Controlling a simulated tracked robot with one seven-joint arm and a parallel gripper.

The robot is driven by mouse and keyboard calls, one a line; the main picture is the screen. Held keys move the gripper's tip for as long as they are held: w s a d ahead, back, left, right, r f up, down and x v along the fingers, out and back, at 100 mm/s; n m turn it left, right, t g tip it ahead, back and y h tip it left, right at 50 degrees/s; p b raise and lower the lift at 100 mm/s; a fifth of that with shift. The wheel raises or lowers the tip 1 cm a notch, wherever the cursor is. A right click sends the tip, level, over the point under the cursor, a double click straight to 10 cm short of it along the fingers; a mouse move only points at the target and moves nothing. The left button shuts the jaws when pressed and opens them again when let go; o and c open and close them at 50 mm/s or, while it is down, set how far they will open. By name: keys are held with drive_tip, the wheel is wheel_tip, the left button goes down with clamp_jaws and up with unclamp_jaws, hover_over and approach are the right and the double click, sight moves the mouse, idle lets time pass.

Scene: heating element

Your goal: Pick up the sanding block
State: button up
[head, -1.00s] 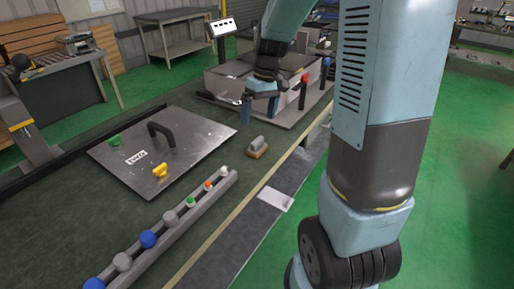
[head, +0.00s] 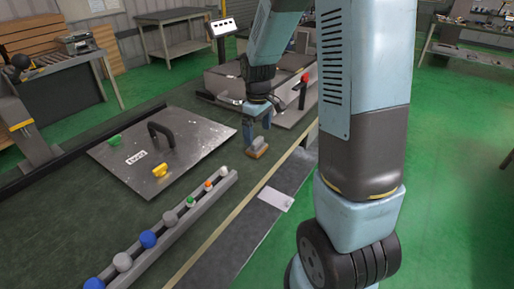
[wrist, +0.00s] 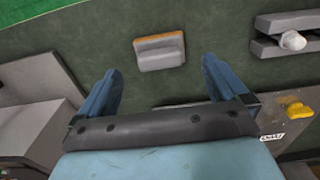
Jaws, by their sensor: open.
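The sanding block (head: 256,150), grey on top with an orange-brown base, lies on the dark green table surface. It also shows in the wrist view (wrist: 160,51), lying beyond the fingertips and between their lines. My gripper (head: 256,128) points down just above the block in the head view. In the wrist view my gripper (wrist: 160,72) has its two blue fingers spread wide with nothing between them. The fingers appear apart from the block.
Left of the block lies a metal plate (head: 190,150) with a black handle and green and yellow knobs. A grey rail (head: 187,222) with several coloured balls runs along the front. A grey box assembly (head: 222,78) stands behind. Bare table surrounds the block.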

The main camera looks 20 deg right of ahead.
sight(257, 140)
drive_tip(key=shift+w+f, duration=0.15)
drive_tip(key=shift+f, duration=2.5)
drive_tip(key=c, duration=1.1)
drive_tip(key=shift+r, duration=0.1)
